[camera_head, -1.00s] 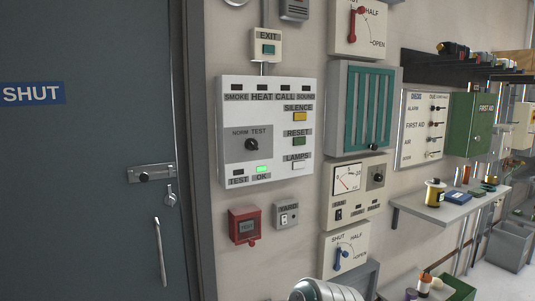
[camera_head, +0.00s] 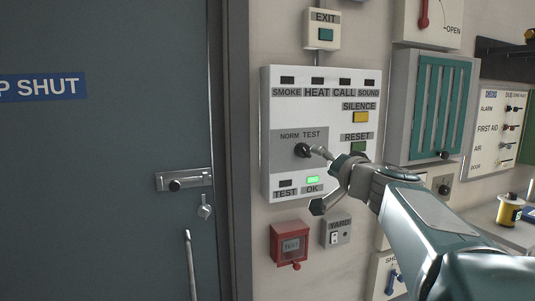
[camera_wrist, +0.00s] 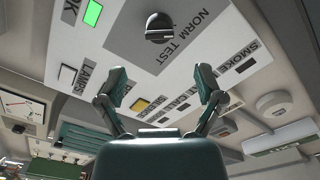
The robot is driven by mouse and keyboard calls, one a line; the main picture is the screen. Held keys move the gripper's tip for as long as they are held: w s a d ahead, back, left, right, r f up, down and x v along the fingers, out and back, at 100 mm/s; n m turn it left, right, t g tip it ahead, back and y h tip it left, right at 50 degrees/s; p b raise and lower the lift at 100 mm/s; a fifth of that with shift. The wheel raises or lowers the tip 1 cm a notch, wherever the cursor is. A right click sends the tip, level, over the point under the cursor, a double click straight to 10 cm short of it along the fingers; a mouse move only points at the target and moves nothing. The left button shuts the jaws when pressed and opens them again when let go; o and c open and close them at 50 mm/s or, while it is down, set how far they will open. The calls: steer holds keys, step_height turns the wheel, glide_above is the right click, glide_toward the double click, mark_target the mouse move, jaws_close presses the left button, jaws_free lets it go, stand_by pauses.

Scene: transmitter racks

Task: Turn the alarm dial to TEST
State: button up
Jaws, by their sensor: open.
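The alarm panel (camera_head: 370,85) is a white box on the wall. Its dark round alarm dial (camera_head: 302,150) sits on a grey plate below the words NORM and TEST. In the wrist view the dial (camera_wrist: 160,27) shows a pale bar, but I cannot tell clearly which word it points at. My gripper (camera_head: 321,178) is in front of the panel's lower half, with one finger's tip appearing close to the dial's right side. In the wrist view my gripper (camera_wrist: 161,82) is open and empty, and the dial lies beyond the gap between the fingers.
The green OK lamp (camera_head: 313,180) is lit. A red call box (camera_head: 289,244) and YARD switch (camera_head: 336,232) are below. A grey door (camera_head: 100,180) stands left.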

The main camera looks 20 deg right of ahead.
mark_target(306, 153)
steer(key=w, duration=0.8)
steer(key=shift+w, duration=0.4)
steer(key=shift+a, duration=0.1)
steer(key=c, duration=1.1)
